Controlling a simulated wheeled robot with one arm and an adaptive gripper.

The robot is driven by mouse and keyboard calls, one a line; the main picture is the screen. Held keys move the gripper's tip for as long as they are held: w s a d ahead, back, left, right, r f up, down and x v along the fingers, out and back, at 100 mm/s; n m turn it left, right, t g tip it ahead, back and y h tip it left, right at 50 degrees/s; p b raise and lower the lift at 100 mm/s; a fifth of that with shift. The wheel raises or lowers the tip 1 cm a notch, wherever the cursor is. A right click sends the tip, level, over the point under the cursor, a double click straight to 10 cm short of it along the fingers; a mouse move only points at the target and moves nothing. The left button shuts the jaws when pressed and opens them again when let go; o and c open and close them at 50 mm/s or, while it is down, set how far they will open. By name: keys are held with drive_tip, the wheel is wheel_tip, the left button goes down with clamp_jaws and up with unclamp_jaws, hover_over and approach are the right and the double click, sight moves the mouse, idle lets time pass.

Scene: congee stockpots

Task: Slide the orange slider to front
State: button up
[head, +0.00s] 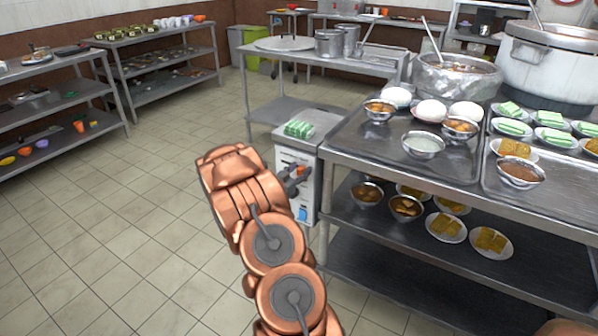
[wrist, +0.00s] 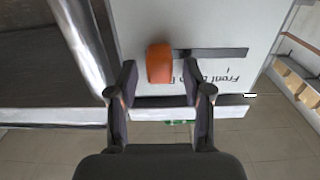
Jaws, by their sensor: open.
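The orange slider (wrist: 159,62) sits at the left end of a dark horizontal slot (wrist: 215,53) on the face of a white box in the wrist view. Upside-down lettering, partly hidden by a finger, reads "Front" beside the slot. My gripper (wrist: 159,73) is open. Its two dark fingers appear on either side of the slider with gaps; I cannot tell how far they reach around it. In the head view my gripper (head: 295,180) is at the white box (head: 293,156), and the slider shows as a small orange spot (head: 300,170), mostly hidden.
Green-and-white pieces (head: 298,128) lie on top of the box. A steel counter (head: 350,160) with trays, bowls and plates stands close on the right. Its metal edge (wrist: 80,40) shows at left in the wrist view. The tiled floor (head: 130,210) to the left is clear.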

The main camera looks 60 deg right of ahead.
sight(283, 159)
drive_tip(key=shift+c, duration=0.4)
clamp_jaws()
drive_tip(key=shift+w, duration=0.15)
drive_tip(key=w+p, duration=0.1)
drive_tip(key=w, duration=0.1)
drive_tip(key=w+p, duration=0.1)
drive_tip(key=w, duration=0.2)
drive_tip(key=w+p, duration=0.1)
drive_tip(key=w, duration=0.2)
drive_tip(key=shift+w+a, duration=0.1)
drive_tip(key=shift+a, duration=0.15)
drive_tip(key=shift+o, duration=0.4)
unclamp_jaws()
drive_tip(key=shift+a, duration=0.1)
